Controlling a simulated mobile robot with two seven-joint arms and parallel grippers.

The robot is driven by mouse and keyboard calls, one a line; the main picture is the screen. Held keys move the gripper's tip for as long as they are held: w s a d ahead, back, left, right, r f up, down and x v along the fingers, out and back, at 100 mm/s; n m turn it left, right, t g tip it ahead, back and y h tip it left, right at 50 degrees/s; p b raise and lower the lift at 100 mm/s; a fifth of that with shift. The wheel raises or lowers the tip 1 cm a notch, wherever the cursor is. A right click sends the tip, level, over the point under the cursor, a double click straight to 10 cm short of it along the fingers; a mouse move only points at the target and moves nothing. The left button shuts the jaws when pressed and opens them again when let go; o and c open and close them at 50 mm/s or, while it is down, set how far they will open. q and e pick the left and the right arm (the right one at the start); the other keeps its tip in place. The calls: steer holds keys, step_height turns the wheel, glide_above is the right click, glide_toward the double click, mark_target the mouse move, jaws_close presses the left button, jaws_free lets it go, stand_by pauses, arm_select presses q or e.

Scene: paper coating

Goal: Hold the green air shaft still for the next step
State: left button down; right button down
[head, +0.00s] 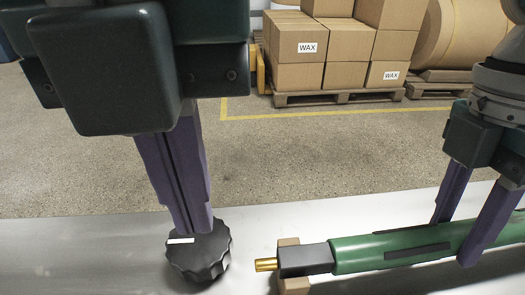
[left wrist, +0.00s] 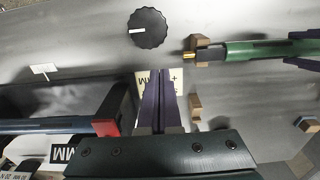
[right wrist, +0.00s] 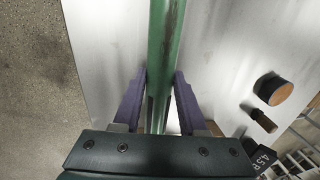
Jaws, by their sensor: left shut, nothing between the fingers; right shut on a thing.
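The green air shaft (head: 400,247) lies level above the grey table, with a dark end block and a brass tip (head: 266,265) pointing left. Its tip end rests at a wooden block (head: 290,283). My right gripper (head: 455,240) is shut on the shaft, one finger on each side; the right wrist view shows the shaft (right wrist: 163,60) running between the fingers (right wrist: 160,82). My left gripper (head: 195,228) is shut and empty, in front of or above a black knob (head: 200,258) with a white mark. The knob (left wrist: 148,28) stands apart from the left fingertips (left wrist: 158,78) in the left wrist view.
Another wooden block (left wrist: 195,108) stands on the table. A blue shaft with a red end (left wrist: 104,127) lies at lower left in the left wrist view. A dark round piece (right wrist: 273,89) is at right in the right wrist view. WAX boxes (head: 300,48) stand on pallets behind.

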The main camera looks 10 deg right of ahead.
arm_select(q)
glide_above(210, 269)
steer(key=s, duration=0.1)
steer(key=shift+s+d+f, duration=0.1)
steer(key=shift+d+f, duration=0.05)
steer(key=shift+f, duration=1.15)
steer(key=shift+s+d+f, duration=0.1)
steer(key=shift+f, duration=1.2)
steer(key=shift+f, duration=0.1)
steer(key=shift+f, duration=2.1)
steer(key=shift+d, duration=1.8)
stand_by(1.2)
